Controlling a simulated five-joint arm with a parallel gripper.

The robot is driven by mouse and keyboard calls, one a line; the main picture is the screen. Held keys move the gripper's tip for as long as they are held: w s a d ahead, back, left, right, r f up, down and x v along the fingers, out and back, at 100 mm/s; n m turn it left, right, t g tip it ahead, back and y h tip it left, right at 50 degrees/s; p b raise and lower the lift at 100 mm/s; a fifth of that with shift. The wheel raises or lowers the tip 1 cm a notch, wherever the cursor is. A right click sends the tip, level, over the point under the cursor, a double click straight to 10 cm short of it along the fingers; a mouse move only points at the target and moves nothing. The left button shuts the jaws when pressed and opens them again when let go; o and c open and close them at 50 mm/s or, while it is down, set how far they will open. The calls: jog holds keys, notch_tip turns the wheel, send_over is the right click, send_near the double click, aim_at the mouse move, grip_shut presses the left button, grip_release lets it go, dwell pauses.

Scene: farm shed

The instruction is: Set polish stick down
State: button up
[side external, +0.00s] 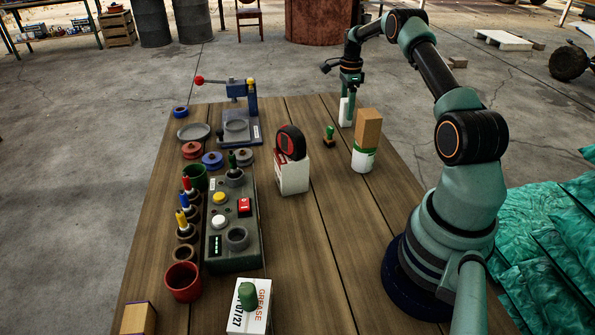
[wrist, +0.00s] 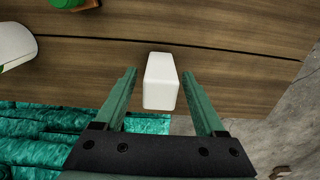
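The polish stick looks to be the white block (side external: 344,111) standing upright near the far right edge of the wooden table. In the wrist view the white block (wrist: 161,88) lies between my two green fingers, with a gap on each side. My gripper (side external: 349,108) points down over it, and one finger partly hides it in the side view. In the wrist view my gripper (wrist: 159,73) is open, and neither finger appears to touch the block.
A white and green can (side external: 363,160) with a brown block (side external: 367,128) on top stands close by. A small green-handled stamp (side external: 329,134) is to the left. A white box (side external: 292,177) bears a red and black tape measure (side external: 290,143). A grey control panel (side external: 232,222) is farther left.

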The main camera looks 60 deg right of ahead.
notch_tip(320, 180, up, 12)
jog(key=shift+r, duration=0.1)
jog(key=w+a+r+n+t+h, duration=0.1)
jog(key=a+r+n, duration=0.5)
jog(key=a, duration=0.4)
jog(key=w+a+r+n+t, duration=0.1)
jog(key=w+a+r+n, duration=0.1)
jog(key=a+r+n, duration=0.65)
jog(key=s+a+f+n+t, duration=0.1)
jog(key=s+a+n, duration=0.3)
jog(key=a, duration=0.3)
jog(key=s+a+f+n+t, duration=0.1)
jog(key=s+a+n, duration=0.3)
jog(key=a, duration=0.4)
jog(key=s+a+f+n+t+y, duration=0.1)
jog(key=s+a+f+n, duration=0.2)
jog(key=s+a, duration=0.3)
jog(key=shift+a+f+n+t, duration=0.25)
jog(key=shift+a+n+t, duration=0.05)
jog(key=shift+a+n, duration=0.45)
